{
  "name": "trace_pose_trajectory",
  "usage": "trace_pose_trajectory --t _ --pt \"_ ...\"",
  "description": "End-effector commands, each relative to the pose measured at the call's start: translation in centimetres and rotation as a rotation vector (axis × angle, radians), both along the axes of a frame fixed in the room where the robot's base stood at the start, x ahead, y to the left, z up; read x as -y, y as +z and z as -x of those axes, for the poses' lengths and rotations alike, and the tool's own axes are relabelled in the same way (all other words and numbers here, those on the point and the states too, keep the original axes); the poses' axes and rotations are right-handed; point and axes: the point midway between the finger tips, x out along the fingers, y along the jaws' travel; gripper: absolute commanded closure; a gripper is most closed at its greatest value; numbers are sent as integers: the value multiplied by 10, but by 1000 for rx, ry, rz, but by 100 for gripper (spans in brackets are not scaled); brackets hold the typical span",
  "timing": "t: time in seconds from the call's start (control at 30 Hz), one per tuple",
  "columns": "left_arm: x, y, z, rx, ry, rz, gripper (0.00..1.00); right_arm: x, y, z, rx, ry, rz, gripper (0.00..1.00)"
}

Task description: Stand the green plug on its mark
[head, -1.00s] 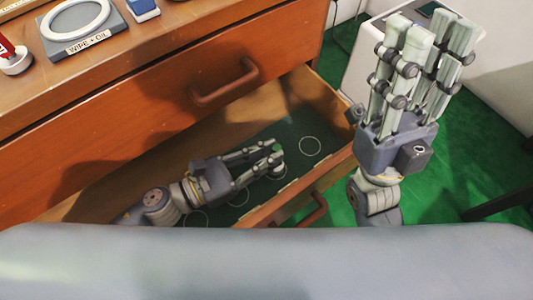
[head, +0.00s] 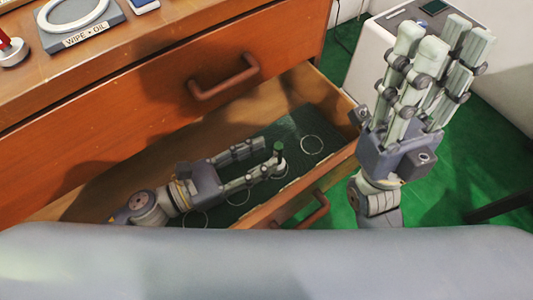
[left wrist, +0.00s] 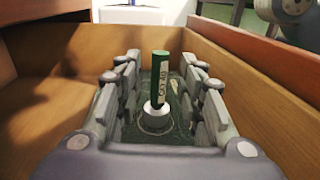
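The green plug (left wrist: 159,75) stands upright in the left wrist view, a dark green labelled stem on a silver round base. The base sits within a pale ring mark (left wrist: 157,128) on the drawer's green mat. In the head view the plug (head: 279,152) shows at the fingertips of my left gripper (head: 272,155). The left gripper is open, its fingers (left wrist: 160,95) on both sides of the plug, with gaps to the stem. My right gripper (head: 440,45) is raised, empty and open, outside the drawer at the right.
The open drawer's front wall (head: 300,185) and handle (head: 312,212) lie near the left gripper. Another ring mark (head: 312,145) on the mat is empty. The cabinet top holds a grey "WIPE + OIL" tray (head: 95,33) with a white ring. A white box (head: 385,45) stands behind the right gripper.

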Motion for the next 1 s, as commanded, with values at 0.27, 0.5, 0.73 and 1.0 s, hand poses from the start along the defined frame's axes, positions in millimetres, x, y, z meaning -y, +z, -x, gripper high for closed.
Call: trace_pose_trajectory --t 0.27,0.5,0.73,1.0 --pt "-31 -4 17 -4 2 0 64 -1 -20 -1 18 1 -1 65" --pt "-43 -2 24 -1 1 0 64 -2 -16 -3 41 0 4 65" --pt "-45 0 25 0 0 1 64 -2 -13 -2 50 0 5 65" --pt "-45 0 24 0 0 0 64 -2 -13 -3 49 -1 5 65"
